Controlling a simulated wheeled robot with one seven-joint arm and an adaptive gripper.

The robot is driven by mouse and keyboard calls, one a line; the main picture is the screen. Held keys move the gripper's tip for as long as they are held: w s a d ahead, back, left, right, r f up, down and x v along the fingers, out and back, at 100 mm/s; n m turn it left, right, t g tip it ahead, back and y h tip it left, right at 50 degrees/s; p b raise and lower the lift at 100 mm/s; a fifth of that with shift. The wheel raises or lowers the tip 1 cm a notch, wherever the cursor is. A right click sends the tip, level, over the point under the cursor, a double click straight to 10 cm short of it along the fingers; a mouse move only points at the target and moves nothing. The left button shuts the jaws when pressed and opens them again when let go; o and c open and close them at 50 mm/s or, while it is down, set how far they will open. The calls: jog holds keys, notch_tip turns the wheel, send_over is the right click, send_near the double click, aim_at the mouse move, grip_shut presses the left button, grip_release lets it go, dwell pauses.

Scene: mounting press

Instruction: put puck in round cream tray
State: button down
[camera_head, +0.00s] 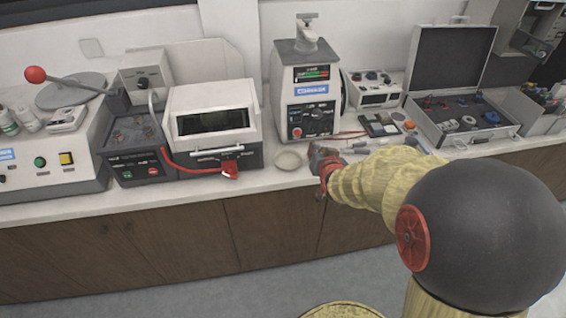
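The round cream tray (288,160) is a small shallow dish on the white counter, in front of the white machine with the green and red display. My gripper (321,160), dark grey with red parts, is just right of the tray, low over or at the counter's front. The gripper is small and seen partly from behind, so I cannot tell whether its fingers are open or shut, or whether they hold anything. I cannot make out a puck for certain; it may be hidden by my gripper or arm.
The white machine (304,90) stands behind the tray. Small instruments (380,124) and an open case (464,128) lie to the right. The counter strip left of the tray is narrow.

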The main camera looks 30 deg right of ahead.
jog(key=w+f+b, duration=0.1)
jog(key=w+f, duration=0.2)
jog(key=w, duration=0.1)
jog(key=w+a+f+b, duration=0.1)
jog(key=w+f+b, duration=0.1)
jog(key=w+f, duration=0.1)
jog(key=w+a+f+b, duration=0.1)
jog(key=w+f, duration=0.2)
jog(key=w, duration=0.2)
jog(key=shift+w+a+f, duration=0.15)
jog(key=shift+w, duration=0.15)
jog(key=f+b, duration=0.2)
jog(key=f, duration=0.1)
jog(key=shift+w+a+f, duration=0.1)
jog(key=shift+w+f, duration=0.2)
jog(key=shift+w, duration=0.1)
jog(key=shift+f, duration=0.25)
jog(key=shift+f+b, duration=0.1)
jog(key=shift+b, duration=0.3)
